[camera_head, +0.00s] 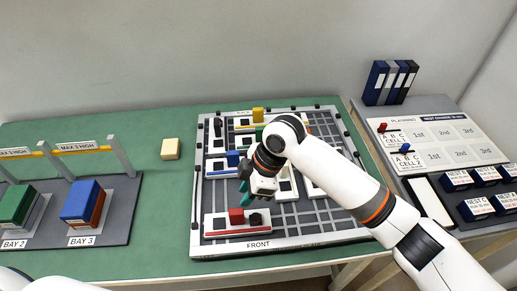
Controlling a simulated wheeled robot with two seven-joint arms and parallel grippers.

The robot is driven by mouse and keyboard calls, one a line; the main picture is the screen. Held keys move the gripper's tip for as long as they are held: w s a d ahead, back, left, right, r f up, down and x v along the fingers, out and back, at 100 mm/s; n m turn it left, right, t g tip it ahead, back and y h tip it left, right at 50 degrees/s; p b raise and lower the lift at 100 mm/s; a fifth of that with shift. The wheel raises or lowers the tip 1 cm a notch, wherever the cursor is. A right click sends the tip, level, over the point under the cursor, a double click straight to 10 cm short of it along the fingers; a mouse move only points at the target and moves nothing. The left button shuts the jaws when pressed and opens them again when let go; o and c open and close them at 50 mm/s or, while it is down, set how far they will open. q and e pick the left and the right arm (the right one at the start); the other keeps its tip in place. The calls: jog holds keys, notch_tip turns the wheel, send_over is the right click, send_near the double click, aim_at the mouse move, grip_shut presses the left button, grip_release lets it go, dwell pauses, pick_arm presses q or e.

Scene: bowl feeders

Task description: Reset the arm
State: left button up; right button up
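My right arm reaches in from the lower right across the grid board (310,236) marked FRONT. My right gripper (262,190) points down over the board's front left part, just above the white plate (222,225) with a red block (236,216) and a dark round knob (256,219). Its fingers are small and partly hidden, so I cannot tell their opening or whether they touch anything. A teal piece (244,190) shows just left of the gripper. My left gripper is not in view; only a bit of white arm shows at the lower left corner.
A cream block (171,149) lies on the green table. Bays with stacked boxes (88,204) stand left. A planning board (437,140), binders (388,83) and nest boxes (475,208) are right.

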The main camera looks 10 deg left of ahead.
jog(key=s+d+f+m+t+h, duration=0.15)
jog(key=s+d+f+m, duration=0.4)
jog(key=d, duration=0.55)
jog(key=s+d+f+m+t+h, duration=0.1)
jog(key=s+d+f+m+t, duration=0.1)
jog(key=s+d+m, duration=0.7)
jog(key=s+d+f+m+t+h, duration=0.25)
jog(key=d+m, duration=0.35)
jog(key=d, duration=0.7)
notch_tip(320, 180, down, 27)
jog(key=s+g, duration=0.2)
jog(key=s+d+f+g, duration=0.1)
jog(key=s+d+f, duration=0.1)
jog(key=s+f, duration=1.3)
jog(key=shift+s+d+n+y, duration=0.2)
jog(key=shift+s+n+y, duration=0.1)
jog(key=shift+n, duration=0.15)
